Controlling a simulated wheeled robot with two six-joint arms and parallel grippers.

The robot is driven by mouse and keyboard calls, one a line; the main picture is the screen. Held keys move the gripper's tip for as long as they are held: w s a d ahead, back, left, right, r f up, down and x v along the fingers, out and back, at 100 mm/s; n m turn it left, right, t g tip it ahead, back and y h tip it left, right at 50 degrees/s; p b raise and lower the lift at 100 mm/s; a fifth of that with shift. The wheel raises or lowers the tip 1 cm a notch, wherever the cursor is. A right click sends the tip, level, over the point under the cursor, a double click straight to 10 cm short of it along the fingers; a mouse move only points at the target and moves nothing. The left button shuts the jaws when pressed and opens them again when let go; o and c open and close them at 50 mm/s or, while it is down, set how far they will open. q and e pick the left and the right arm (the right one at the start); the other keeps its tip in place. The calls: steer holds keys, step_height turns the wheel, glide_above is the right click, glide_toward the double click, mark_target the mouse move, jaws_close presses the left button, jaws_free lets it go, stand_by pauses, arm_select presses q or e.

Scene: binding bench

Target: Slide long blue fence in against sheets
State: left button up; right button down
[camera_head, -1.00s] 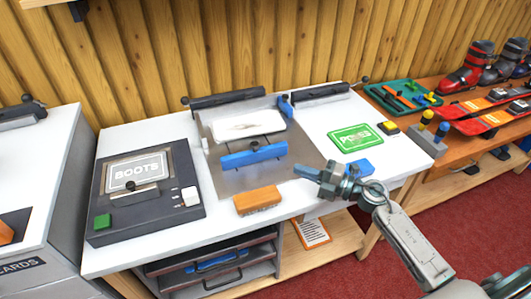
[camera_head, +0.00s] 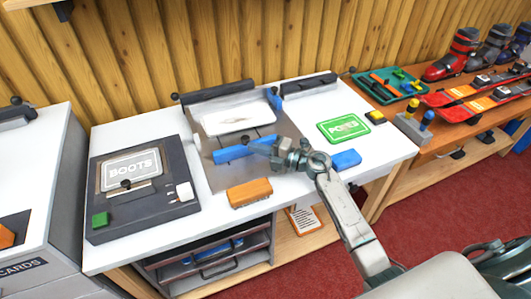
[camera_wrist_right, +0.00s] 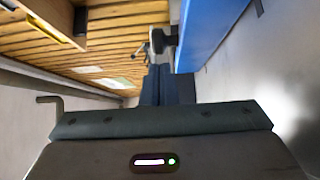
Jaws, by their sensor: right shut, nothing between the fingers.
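The long blue fence (camera_head: 230,154) lies on the grey metal plate (camera_head: 222,181), on the near side of the white sheets (camera_head: 224,120). A gap shows between fence and sheets. A short blue stop (camera_head: 274,97) stands at the plate's far right. My right gripper (camera_head: 254,148) is shut and empty, at the right part of the fence and partly covering it. In the right wrist view its dark fingers (camera_wrist_right: 160,85) are together, and a blue bar (camera_wrist_right: 208,32) runs close to their right. I cannot tell whether they touch the fence. My left gripper is out of view.
An orange block (camera_head: 250,193) sits at the plate's near edge. A blue block (camera_head: 346,159) and a green card (camera_head: 343,129) lie to the right. A dark press with a BOOTS card (camera_head: 132,170) stands left. Dark clamp bars (camera_head: 214,92) line the back.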

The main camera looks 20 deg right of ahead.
steer(key=shift+w, duration=0.4)
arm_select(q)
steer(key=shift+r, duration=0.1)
